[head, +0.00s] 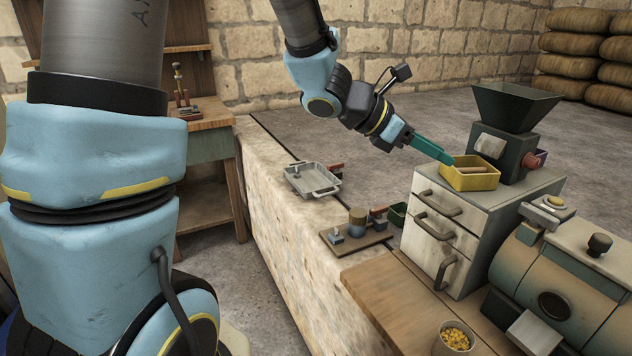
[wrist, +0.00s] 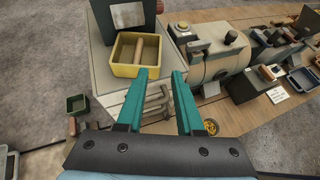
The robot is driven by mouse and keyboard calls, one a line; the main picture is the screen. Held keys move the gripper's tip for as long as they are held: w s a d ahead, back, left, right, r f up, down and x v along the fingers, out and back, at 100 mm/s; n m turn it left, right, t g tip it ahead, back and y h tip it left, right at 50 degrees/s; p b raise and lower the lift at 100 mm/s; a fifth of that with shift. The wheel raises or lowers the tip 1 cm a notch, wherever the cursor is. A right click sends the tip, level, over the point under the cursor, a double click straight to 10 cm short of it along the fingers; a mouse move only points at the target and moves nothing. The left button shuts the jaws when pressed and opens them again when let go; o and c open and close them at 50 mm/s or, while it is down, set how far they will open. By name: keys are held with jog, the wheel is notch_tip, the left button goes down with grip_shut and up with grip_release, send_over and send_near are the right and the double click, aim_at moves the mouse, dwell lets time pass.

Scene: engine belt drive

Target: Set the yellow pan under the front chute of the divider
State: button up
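The yellow pan (head: 473,184) sits on top of a pale drawer cabinet, close in front of a dark machine with a funnel hopper (head: 515,105), which looks like the divider. A brown bar lies in or across the pan; the wrist view shows it inside the pan (wrist: 119,69). A pale plate (head: 490,145) on the machine's front may be the chute; I cannot tell whether the pan is directly below it. My gripper (head: 446,158) is at the pan's left side in the head view. In the wrist view its teal fingers (wrist: 162,73) are apart and empty, the left tip overlapping the pan's near corner.
The drawer cabinet (head: 425,235) has protruding handles. A cylindrical engine (head: 565,270) stands to its right. A grey tray (head: 311,180) and a board with small parts (head: 352,243) lie on the stone ledge. A cup of yellow bits (head: 456,338) stands in front.

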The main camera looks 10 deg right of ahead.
jog(key=w+a+f+m+t+y, duration=0.1)
jog(key=a+f+m+y, duration=0.2)
jog(key=a, duration=1)
jog(key=w+a+f+m+t+y, duration=0.1)
jog(key=a+f+m+y, duration=0.3)
jog(key=a+m, duration=0.4)
jog(key=w+a+f+m+t+y, duration=0.1)
jog(key=a+f+m+y, duration=0.2)
jog(key=a, duration=1.5)
jog(key=m+y, duration=0.1)
jog(key=m, duration=0.2)
jog(key=shift+w+f+m+y, duration=0.3)
jog(key=shift+f+y, duration=0.1)
